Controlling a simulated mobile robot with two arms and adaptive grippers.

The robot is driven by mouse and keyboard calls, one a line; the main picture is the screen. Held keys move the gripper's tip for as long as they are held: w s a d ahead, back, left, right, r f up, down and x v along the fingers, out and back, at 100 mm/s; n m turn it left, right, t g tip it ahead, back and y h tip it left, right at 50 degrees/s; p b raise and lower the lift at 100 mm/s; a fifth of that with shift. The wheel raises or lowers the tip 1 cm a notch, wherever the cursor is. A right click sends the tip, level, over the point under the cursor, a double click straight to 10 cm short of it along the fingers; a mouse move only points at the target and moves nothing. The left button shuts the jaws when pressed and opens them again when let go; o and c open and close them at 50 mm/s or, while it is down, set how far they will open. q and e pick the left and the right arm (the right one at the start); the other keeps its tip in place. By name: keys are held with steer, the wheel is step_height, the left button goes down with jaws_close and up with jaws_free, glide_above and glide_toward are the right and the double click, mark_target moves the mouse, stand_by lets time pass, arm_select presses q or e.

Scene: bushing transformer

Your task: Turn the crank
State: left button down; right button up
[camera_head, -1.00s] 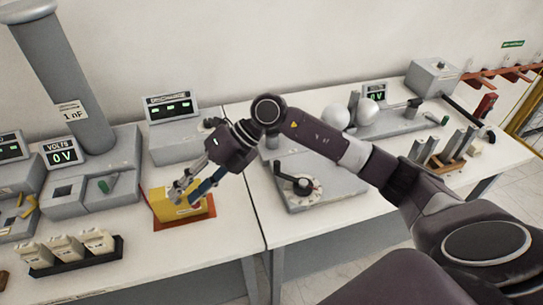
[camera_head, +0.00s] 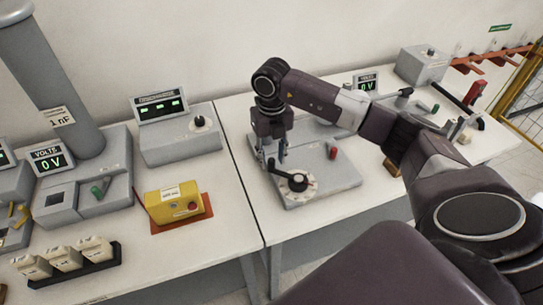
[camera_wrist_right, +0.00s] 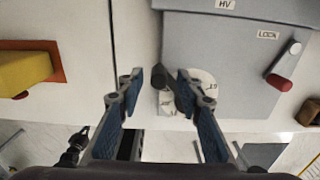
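The black crank (camera_head: 290,180) sits on a round white dial (camera_head: 306,193) at the front left of a grey device (camera_head: 335,181) in the head view. My right gripper (camera_head: 272,166) points down just above the crank's left end. In the right wrist view the fingers of my right gripper (camera_wrist_right: 160,82) are apart. The dark crank end (camera_wrist_right: 160,76) shows between the fingertips, and the white dial (camera_wrist_right: 206,76) is partly hidden by the right finger. I cannot tell whether the fingers touch the crank. My left gripper is in neither view.
A red-handled lever (camera_head: 332,153) by a LOCK label (camera_wrist_right: 268,35) is on the same device. A yellow box (camera_head: 174,203) lies on an orange mat (camera_head: 204,217) to the left. A grey discharge unit (camera_head: 180,140) stands behind it. The table front near the gap is bare.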

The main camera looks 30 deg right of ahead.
steer(key=shift+f, duration=0.6)
steer(key=shift+c, duration=0.2)
jaws_close()
